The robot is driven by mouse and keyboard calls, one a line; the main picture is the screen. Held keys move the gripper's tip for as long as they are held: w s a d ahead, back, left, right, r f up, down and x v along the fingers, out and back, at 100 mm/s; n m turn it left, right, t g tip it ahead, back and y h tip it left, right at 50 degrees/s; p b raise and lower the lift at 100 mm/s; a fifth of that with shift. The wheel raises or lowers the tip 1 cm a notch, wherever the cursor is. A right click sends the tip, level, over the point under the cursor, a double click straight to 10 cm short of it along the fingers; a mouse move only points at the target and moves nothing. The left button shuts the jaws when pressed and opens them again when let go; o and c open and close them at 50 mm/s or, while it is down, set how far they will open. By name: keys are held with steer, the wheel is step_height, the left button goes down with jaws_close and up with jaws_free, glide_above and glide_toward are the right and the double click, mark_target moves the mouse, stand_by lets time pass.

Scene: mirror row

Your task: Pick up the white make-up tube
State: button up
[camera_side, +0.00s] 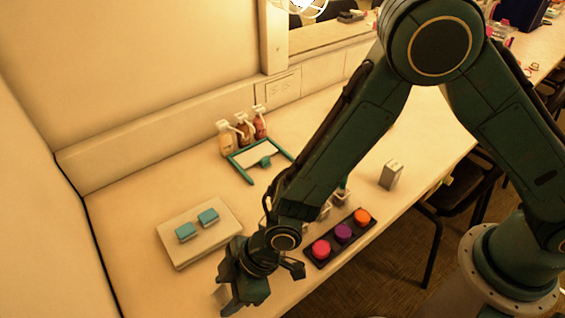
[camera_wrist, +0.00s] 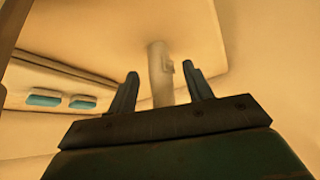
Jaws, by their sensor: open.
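The white make-up tube (camera_wrist: 160,72) looks like a pale cylinder with a small tab on its right side in the wrist view. It appears between the two dark fingers of my gripper (camera_wrist: 160,90), with a visible gap on each side. Its lower end is hidden behind the gripper body. In the side view my gripper (camera_side: 238,296) is low over the front of the table, open. A pale sliver (camera_side: 220,295), probably the tube, shows beside it there; the rest is hidden by the gripper. I cannot tell how far the tube is from the fingers in depth.
A pale slab (camera_side: 182,258) with two blue blocks (camera_side: 208,217) lies behind my gripper. A black tray (camera_side: 322,262) with pink, purple and orange pots is to the right. Pump bottles (camera_side: 243,134), a teal-edged frame (camera_side: 240,172) and a grey box (camera_side: 390,175) stand farther off.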

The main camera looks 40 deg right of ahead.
steer(key=shift+x, duration=1.4)
steer(key=c, duration=1.1)
steer(key=shift+o, duration=0.2)
steer(key=shift+r, duration=0.1)
step_height(320, 180, up, 20)
